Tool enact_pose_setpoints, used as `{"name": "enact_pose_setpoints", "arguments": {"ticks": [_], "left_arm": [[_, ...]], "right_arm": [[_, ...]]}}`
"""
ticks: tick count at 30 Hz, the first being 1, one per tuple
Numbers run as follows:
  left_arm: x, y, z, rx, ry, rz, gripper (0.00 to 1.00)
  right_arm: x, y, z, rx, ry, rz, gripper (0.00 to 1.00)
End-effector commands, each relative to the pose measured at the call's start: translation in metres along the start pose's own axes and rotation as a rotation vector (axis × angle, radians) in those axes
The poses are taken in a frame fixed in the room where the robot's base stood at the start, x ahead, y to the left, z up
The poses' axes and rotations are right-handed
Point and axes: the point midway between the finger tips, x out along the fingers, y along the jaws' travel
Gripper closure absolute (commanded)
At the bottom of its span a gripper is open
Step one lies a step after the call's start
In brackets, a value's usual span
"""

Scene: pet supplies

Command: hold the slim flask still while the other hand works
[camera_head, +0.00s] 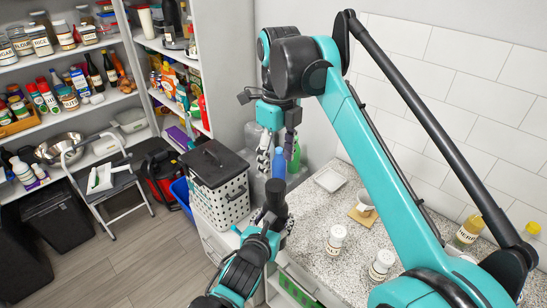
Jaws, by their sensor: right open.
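My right gripper (277,160) hangs fingers-down in the upper middle, open, with its two fingers apart. My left gripper (272,222) comes up from the bottom, below the right one. It is closed around a dark grey, narrow upright object with a wider top, which looks like the slim flask (276,192). The flask's lower part is hidden by the fingers. The flask's top is below the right gripper's fingertips, with a visible gap. A blue bottle (279,168) shows between the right fingers and seems to stand behind them.
A speckled counter (309,222) holds two white-lidded jars (336,238) (381,264), a cup (364,203) on a wooden coaster, and a white dish (330,179). A lidded basket (216,182) stands left of the grippers. My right arm crosses the counter's right side.

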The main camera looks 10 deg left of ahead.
Motion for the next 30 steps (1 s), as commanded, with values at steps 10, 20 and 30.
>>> {"name": "enact_pose_setpoints", "arguments": {"ticks": [10, 20, 30], "left_arm": [[0.0, 0.0, 0.0, 0.0, -0.001, 0.0, 1.0], [0.0, 0.0, 0.0, 0.0, -0.001, 0.0, 1.0], [0.0, 0.0, 0.0, 0.0, -0.001, 0.0, 1.0]], "right_arm": [[0.025, 0.006, 0.007, 0.076, 0.018, 0.01, 0.4], [0.071, 0.006, 0.006, 0.074, 0.018, 0.009, 0.4], [0.079, 0.006, 0.006, 0.074, 0.017, 0.009, 0.4]]}}
